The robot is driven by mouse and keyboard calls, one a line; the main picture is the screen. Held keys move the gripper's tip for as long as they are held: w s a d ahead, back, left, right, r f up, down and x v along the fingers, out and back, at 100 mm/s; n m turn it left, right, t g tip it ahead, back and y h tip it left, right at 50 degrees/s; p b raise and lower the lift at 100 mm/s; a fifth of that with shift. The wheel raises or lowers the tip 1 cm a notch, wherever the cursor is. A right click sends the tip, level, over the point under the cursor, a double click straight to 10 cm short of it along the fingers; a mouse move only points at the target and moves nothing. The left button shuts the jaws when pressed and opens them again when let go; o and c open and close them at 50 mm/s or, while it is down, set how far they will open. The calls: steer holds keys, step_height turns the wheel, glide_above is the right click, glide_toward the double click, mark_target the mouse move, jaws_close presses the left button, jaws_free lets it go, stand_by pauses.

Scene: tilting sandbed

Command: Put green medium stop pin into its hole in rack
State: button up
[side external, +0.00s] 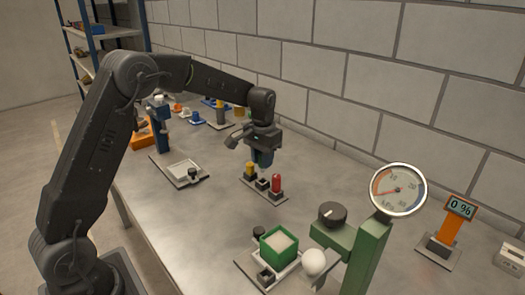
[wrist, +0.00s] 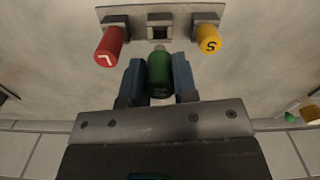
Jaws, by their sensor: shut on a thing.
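The green medium stop pin (wrist: 158,75) is held between the two blue fingers of my gripper (wrist: 159,80) in the wrist view, its grey tip pointing at the rack. The rack (wrist: 183,17) has a red pin (wrist: 110,44) marked L at one end, an empty middle hole (wrist: 159,31), and a yellow pin (wrist: 208,39) marked S at the other end. In the side view my gripper (side external: 263,163) is above the rack (side external: 270,197), between the yellow pin (side external: 250,170) and the red pin (side external: 276,183). There the green pin is hard to make out.
A green box of sand (side external: 279,246) stands in front, beside a dial gauge (side external: 398,190) on a green post. An orange percent display (side external: 456,218) stands at right. Bare table surrounds the rack.

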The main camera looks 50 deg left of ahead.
mark_target(263, 172)
steer(key=shift+f, duration=0.9)
steer(key=shift+f, duration=1.6)
stand_by(0.7)
steer(key=o, duration=1)
step_height(263, 172, up, 14)
steer(key=shift+f, duration=0.15)
